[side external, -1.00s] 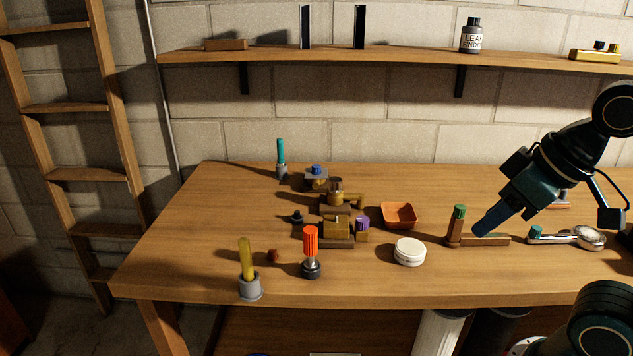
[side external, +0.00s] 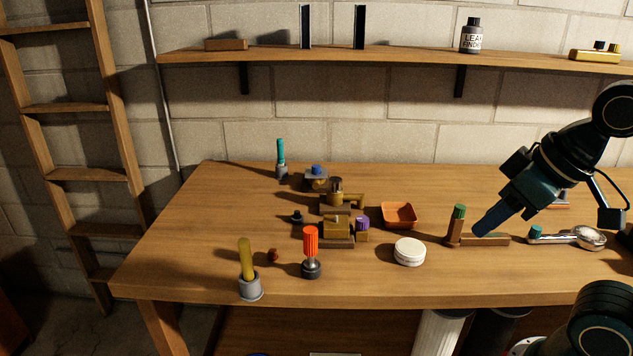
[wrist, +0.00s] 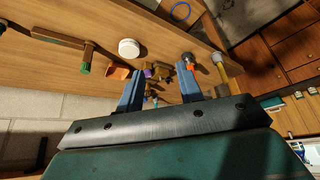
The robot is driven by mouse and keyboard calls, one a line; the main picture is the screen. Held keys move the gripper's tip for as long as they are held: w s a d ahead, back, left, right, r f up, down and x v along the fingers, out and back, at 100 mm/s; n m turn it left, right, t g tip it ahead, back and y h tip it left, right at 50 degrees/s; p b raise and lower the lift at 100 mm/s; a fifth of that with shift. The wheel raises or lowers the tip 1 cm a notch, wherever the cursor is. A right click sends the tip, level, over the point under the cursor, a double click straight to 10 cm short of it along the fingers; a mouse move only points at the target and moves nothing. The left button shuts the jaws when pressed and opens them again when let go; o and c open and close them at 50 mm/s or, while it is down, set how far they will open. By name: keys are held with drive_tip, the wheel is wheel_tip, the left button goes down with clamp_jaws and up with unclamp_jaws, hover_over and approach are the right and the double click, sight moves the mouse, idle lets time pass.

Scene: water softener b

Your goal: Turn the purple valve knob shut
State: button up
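The purple valve knob (side external: 362,222) sits at the right end of a brass valve assembly (side external: 337,227) near the middle of the table. In the wrist view the purple knob (wrist: 148,73) shows small, beyond and between my fingers. I cannot tell how far the knob is turned.
An orange tray (side external: 399,216) and a white round tin (side external: 409,252) lie between my gripper and the valve. An orange-handled tool (side external: 311,250) and a yellow-handled one (side external: 247,266) stand at the front.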

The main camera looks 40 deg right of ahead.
drive_tip(key=shift+o, duration=0.2)
drive_tip(key=shift+o, duration=0.8)
drive_tip(key=w+d+m+g, duration=0.2)
drive_tip(key=w+m, duration=0.5)
drive_tip(key=w, duration=0.1)
drive_tip(key=w+d+m+g, duration=0.1)
drive_tip(key=w+d+m, duration=0.1)
drive_tip(key=w+m, duration=0.6)
drive_tip(key=w+d+f+m+g, duration=0.1)
drive_tip(key=w+f+m, duration=0.2)
drive_tip(key=w+m, duration=0.1)
drive_tip(key=w+d+f+m, duration=0.2)
drive_tip(key=w+f+m, duration=0.2)
drive_tip(key=w, duration=0.2)
drive_tip(key=w+d+f+m+g, duration=0.1)
drive_tip(key=w+d+f+m, duration=0.1)
drive_tip(key=w+f+m, duration=0.1)
drive_tip(key=shift+w+d+f+m+g, duration=0.15)
drive_tip(key=shift+w+m, duration=0.1)
drive_tip(key=shift+w, duration=0.2)
drive_tip(key=shift+w+d+f+m+g, duration=0.15)
drive_tip(key=shift+w+m, duration=0.1)
drive_tip(key=shift+w, duration=0.2)
drive_tip(key=shift+a, duration=0.1)
